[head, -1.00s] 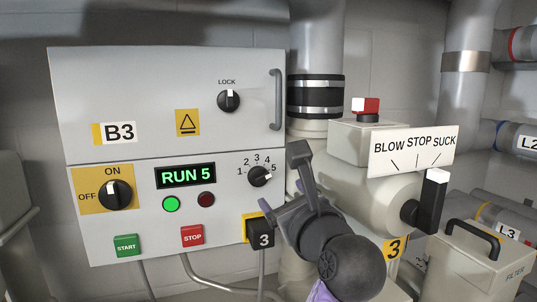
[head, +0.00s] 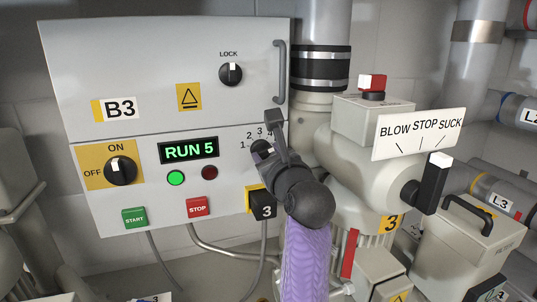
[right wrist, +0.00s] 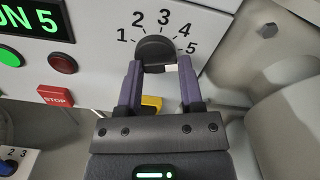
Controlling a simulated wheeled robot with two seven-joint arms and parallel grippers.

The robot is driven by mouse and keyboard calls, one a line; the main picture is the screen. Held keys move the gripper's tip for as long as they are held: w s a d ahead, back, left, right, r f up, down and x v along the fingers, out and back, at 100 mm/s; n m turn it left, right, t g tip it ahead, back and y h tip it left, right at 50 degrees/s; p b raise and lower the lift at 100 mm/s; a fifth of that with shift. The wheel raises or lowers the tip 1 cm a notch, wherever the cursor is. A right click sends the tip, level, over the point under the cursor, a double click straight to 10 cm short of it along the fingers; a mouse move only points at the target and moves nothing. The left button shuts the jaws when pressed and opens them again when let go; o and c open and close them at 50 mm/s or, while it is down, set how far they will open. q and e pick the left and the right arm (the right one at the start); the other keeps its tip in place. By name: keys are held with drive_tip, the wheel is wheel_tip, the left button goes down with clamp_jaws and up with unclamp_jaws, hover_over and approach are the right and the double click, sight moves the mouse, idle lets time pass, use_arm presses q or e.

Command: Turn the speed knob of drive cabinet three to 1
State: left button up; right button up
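The black speed knob (head: 259,147) is on the lower right of the cabinet B3 (head: 100,70), under a scale from 1 to 5. In the head view my right gripper (head: 268,139) partly covers the knob and the 5. In the right wrist view the knob (right wrist: 155,48) lies at the tips of my right gripper (right wrist: 160,68), one finger on each side. The fingers are apart; whether they touch the knob I cannot tell. A white mark shows at the knob's lower right, near the 5. The display (head: 188,150) reads RUN 5. My left gripper is not in view.
A black plug marked 3 (head: 263,206) and the red STOP button (head: 198,207) are below the knob. A handle (head: 280,72) is above. The blower valve housing (head: 350,150) with its black lever (head: 430,188) stands close on the right.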

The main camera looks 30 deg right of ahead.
clamp_jaws()
